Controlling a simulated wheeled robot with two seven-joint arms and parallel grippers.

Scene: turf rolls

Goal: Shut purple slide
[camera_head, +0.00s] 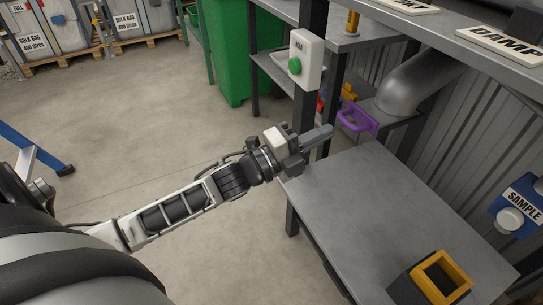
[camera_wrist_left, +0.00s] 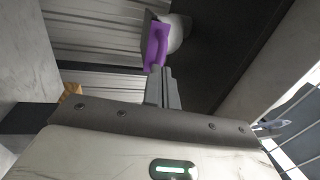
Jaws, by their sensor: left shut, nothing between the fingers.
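The purple slide (camera_head: 357,119) is a purple handle-like piece at the mouth of a grey pipe (camera_head: 408,84), beyond the far edge of the table. In the left wrist view the purple slide (camera_wrist_left: 157,44) stands just past the fingertips, in front of a pale round pipe end. My left gripper (camera_head: 328,130) is shut and empty, and points right toward the slide. In the left wrist view its shut fingers (camera_wrist_left: 161,72) seem close to the purple piece; whether they touch it I cannot tell. My right gripper is not in view.
A grey metal table (camera_head: 400,195) fills the right front, with a yellow-framed dark box (camera_head: 441,277) on it. A post with a green-button box (camera_head: 305,60) stands near my left gripper. A blue sample unit (camera_head: 517,208) is on the corrugated wall. Open floor lies left.

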